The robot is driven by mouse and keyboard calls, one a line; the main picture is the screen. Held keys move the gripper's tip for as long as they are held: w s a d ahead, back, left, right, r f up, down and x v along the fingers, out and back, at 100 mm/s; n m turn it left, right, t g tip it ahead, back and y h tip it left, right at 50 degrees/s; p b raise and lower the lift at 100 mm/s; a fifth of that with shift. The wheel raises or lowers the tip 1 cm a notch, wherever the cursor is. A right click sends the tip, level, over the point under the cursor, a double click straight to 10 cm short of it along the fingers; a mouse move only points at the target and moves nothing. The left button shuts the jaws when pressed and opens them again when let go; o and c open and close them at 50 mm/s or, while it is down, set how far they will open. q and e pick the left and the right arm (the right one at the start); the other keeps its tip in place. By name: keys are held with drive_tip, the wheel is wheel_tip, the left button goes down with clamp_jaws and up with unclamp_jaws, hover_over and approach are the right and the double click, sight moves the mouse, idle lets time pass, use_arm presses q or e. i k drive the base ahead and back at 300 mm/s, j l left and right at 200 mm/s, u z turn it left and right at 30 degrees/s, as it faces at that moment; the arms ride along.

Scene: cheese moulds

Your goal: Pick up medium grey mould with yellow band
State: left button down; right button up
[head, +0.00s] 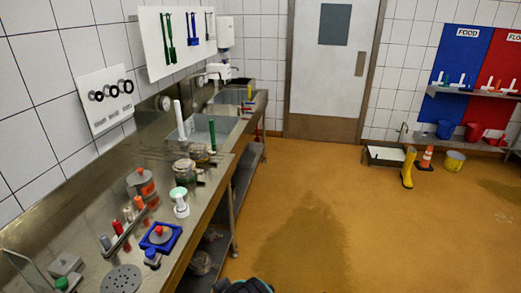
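I cannot make out a grey mould with a yellow band in the head view. A grey round piece with an orange-red band (140,182) stands on the steel counter (100,222) at the left. Another small round piece with a red top (159,234) sits in a blue square tray (178,230) near the counter's front edge. Two greyish round pots (185,169) stand farther back, before the sink; their bands are too small to tell.
A rack of coloured bottles (124,226), a white-and-green item (181,204) and a round perforated plate (122,279) crowd the counter. A sink (215,130) lies beyond. The orange floor (300,220) is open.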

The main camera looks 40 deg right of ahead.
sight(200, 152)
drive_tip(key=z, duration=0.85)
drive_tip(key=u, duration=2.9)
drive_tip(key=z, duration=2.9)
drive_tip(key=u, duration=0.5)
drive_tip(key=i+l+u, duration=0.15)
drive_tip(key=u, duration=0.3)
drive_tip(key=i+l+u, duration=0.15)
drive_tip(key=l+u, duration=0.25)
drive_tip(key=i+l+u, duration=0.1)
drive_tip(key=l+u, duration=0.15)
drive_tip(key=u, duration=0.2)
